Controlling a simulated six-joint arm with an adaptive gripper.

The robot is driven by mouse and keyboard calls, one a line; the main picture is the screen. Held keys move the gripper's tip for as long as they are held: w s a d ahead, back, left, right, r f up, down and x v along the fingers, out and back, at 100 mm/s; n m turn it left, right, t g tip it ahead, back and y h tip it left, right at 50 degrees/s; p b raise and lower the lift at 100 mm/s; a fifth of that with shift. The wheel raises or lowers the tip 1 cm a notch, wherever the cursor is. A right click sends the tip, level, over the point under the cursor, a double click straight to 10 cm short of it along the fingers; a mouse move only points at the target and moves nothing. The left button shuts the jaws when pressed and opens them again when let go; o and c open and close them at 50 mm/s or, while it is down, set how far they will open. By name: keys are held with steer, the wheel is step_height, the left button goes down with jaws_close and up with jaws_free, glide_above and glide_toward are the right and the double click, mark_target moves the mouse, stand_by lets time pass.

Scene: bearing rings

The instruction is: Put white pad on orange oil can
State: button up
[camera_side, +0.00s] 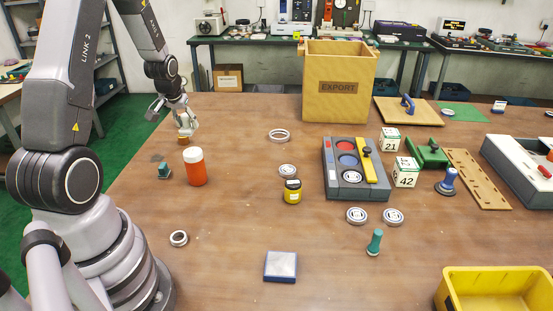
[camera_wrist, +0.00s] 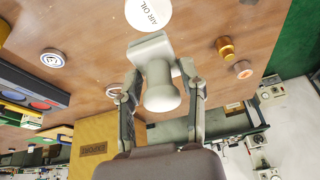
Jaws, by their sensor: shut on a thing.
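My gripper (camera_wrist: 160,88) is shut on the white pad (camera_wrist: 160,98), a pale piece with a rounded knob and a flat block-like end. In the side view my gripper (camera_side: 186,122) is above the table's left part, behind the orange oil can. The orange oil can (camera_side: 195,170) stands upright with a white lid. In the wrist view its round white top (camera_wrist: 150,12), lettered "AIR OIL", shows at the upper edge. The pad and the can look apart, with the pad held higher. The can's orange body is hidden in the wrist view.
A small copper-orange piece (camera_side: 183,140) stands below and near my gripper. A teal stamp (camera_side: 164,171) is left of the can. Table around the can is mostly clear.

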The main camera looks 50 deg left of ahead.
mark_target(194, 149)
steer(key=shift+f, duration=3.15)
steer(key=shift+f, duration=0.15)
steer(key=o, duration=1.2)
